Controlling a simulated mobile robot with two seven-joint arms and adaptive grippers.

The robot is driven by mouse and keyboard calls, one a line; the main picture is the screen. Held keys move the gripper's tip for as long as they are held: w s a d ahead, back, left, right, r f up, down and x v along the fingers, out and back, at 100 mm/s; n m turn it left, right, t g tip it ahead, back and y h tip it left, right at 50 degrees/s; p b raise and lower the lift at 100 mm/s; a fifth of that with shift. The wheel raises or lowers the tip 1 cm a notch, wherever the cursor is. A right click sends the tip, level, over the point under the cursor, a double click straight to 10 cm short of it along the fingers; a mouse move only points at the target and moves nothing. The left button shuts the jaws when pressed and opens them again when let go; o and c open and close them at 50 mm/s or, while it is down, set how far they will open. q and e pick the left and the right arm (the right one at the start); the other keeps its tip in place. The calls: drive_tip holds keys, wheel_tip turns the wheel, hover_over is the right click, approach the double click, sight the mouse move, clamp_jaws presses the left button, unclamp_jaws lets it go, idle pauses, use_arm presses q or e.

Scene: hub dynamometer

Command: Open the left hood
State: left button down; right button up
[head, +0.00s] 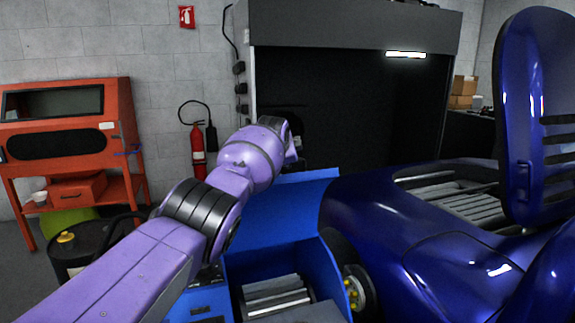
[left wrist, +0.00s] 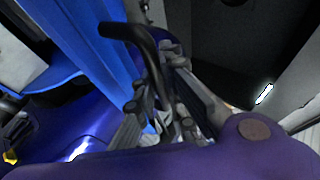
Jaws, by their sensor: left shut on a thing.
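The left hood (head: 285,210) is a blue panel standing raised and tilted at the back of a blue dynamometer box (head: 338,283). The open box shows metal slats or rollers (head: 275,288) inside. My purple left arm reaches over to the hood's upper left side; its wrist hides the gripper in the head view. In the left wrist view my left gripper (left wrist: 167,62) is shut on a black bar-like handle (left wrist: 122,32) beside the blue hood panel (left wrist: 95,45). The exact grip is partly hidden by the fingers. My right gripper is not in view.
A dark blue car (head: 400,235) with a raised panel (head: 540,110) stands close on the right. A black drum (head: 85,250), an orange cabinet (head: 65,140) and a red extinguisher (head: 197,145) are on the left. A large grey dark-fronted enclosure (head: 350,28) stands behind.

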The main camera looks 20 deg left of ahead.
use_arm(q)
drive_tip(key=shift+f, duration=0.2)
drive_tip(key=c, duration=1.9)
unclamp_jaws()
drive_tip(key=shift+o, duration=0.4)
drive_tip(key=shift+r, duration=0.1)
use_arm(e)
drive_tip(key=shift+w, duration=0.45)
use_arm(q)
drive_tip(key=shift+s+r, duration=0.45)
drive_tip(key=shift+r, duration=0.1)
drive_tip(key=v, duration=1)
drive_tip(key=shift+s, duration=0.25)
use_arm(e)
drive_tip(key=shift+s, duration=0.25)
use_arm(q)
drive_tip(key=shift+r, duration=0.15)
